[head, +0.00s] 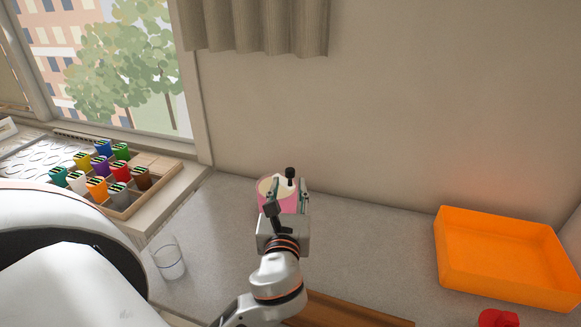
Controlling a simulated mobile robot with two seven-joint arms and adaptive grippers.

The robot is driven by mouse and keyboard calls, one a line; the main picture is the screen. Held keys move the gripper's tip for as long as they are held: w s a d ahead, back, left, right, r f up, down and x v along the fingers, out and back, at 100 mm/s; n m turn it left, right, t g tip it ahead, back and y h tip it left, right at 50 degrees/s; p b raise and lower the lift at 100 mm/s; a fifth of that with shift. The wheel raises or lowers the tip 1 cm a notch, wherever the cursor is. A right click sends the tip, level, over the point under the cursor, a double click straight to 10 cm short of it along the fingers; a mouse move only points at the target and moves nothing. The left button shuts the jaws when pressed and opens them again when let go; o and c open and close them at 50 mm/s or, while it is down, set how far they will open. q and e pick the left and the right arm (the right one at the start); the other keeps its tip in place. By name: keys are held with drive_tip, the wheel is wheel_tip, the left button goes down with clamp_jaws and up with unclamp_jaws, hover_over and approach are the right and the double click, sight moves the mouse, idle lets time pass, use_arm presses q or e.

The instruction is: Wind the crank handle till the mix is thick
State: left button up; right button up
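A pink pot (264,188) with a pale mix (281,184) inside stands on the grey counter near the back wall. A black crank knob (290,172) shows upright at its top. My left gripper (288,190) is in front of the pot and hides much of its front and right side. Its two fingers are spread apart, with the pot's wall and the knob showing between and beyond them. I cannot tell whether a finger touches the pot or crank. How thick the mix is cannot be told. My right gripper is not in view.
An orange bin (447,260) stands at the right. A red object (497,318) is cut off at the bottom edge. A clear glass (168,259) stands left of my arm. A wooden board (345,312) lies in front. A divided box (150,196) of coloured items sits by the window.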

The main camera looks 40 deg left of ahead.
sight(290, 174)
use_arm(q)
drive_tip(key=x, duration=0.6)
drive_tip(key=shift+w+a+p, duration=0.2)
drive_tip(key=shift+w+p, duration=0.1)
drive_tip(key=shift+p, duration=0.1)
clamp_jaws()
